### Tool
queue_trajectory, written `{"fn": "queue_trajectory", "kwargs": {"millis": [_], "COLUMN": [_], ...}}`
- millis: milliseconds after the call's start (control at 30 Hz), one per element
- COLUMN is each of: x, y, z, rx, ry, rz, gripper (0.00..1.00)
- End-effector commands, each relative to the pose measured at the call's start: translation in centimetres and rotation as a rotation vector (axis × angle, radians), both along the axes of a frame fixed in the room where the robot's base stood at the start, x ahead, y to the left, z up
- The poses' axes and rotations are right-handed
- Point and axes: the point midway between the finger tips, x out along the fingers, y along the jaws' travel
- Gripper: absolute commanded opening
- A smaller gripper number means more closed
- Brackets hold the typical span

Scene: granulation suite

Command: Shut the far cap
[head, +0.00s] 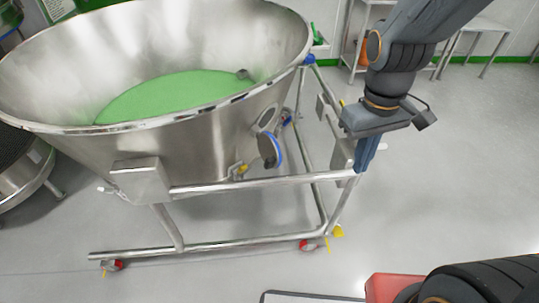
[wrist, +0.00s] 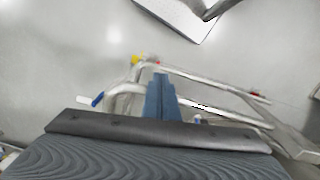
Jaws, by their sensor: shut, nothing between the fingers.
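A large steel cone-shaped bowl (head: 150,150) holding green material stands on a tubular wheeled frame (head: 250,183). On the bowl's right side a round grey cap (head: 267,150) with a blue edge hangs swung out beside a port (head: 268,118). It appears open. I cannot tell whether this is the far cap, and no other cap shows clearly. My gripper (head: 366,155) points down to the right of the cap, apart from it, near the frame's right side. Its blue fingers are together and empty; they also show in the wrist view (wrist: 160,98). No cap is clear in the wrist view.
Frame rails (wrist: 215,88) lie below my gripper in the wrist view. A red-and-grey caster (head: 112,265) and yellow-tabbed casters sit at the frame's feet. A steel table (head: 485,27) stands at the back right. The grey floor (head: 440,170) to the right is clear.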

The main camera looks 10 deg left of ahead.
Motion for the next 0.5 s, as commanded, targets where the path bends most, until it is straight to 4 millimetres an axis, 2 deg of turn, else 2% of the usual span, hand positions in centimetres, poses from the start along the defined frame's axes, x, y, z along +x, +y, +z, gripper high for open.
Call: {"fn": "queue_trajectory", "kwargs": {"millis": [33, 100, 233, 400, 500], "x": [1.0, 2.4, 4.0, 4.5, 4.2], "y": [2.2, 5.3, 11.6, 20.1, 24.1], "z": [0.2, 0.4, 0.4, 0.1, -0.2], "rx": [-0.015, -0.038, -0.087, -0.156, -0.192], "ry": [0.007, 0.015, 0.034, 0.06, 0.073], "rz": [0.158, 0.393, 0.829, 1.344, 1.573], "gripper": [0.0, 0.0, 0.0, 0.0, 0.0]}}
